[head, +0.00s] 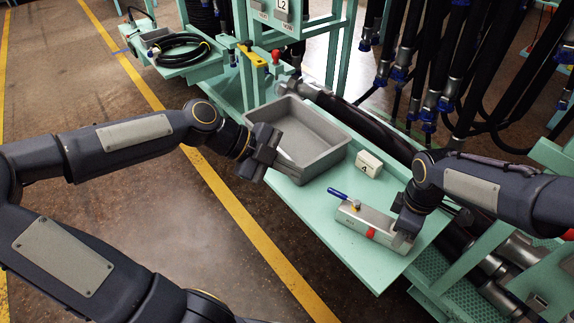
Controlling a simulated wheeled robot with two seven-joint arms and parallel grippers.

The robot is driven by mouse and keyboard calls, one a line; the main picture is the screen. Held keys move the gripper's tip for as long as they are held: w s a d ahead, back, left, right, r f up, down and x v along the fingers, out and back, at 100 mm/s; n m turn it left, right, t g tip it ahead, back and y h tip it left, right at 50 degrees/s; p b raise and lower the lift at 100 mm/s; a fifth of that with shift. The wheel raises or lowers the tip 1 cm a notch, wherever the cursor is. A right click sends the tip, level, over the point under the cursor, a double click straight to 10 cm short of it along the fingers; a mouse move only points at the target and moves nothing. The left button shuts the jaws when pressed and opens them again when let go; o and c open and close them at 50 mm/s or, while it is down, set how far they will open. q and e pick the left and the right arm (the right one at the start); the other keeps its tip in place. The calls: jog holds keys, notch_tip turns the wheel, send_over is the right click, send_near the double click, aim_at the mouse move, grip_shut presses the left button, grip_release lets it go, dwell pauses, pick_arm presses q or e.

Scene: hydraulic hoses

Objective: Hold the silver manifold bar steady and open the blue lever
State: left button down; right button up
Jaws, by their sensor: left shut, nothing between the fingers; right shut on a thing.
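The silver manifold bar (372,226) lies on the green bench top at the lower right, near its front edge. The blue lever (338,194) sits on top of the bar's left end, on a brass fitting, and points up and to the left.
The grey tray (325,158) stands on the green bench (290,205), left of the bar. A small beige block marked 4 (369,163) stands between tray and bar. Black hoses hang at the back right. The floor at the left is open.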

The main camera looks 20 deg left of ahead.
pick_arm(q)
jog(key=shift+s+a+r, duration=0.1)
jog(key=shift+a+r, duration=0.15)
jog(key=shift+a, duration=0.1)
pick_arm(e)
jog(key=o, duration=1.3)
jog(key=shift+o, duration=0.2)
jog(key=shift+r, duration=0.1)
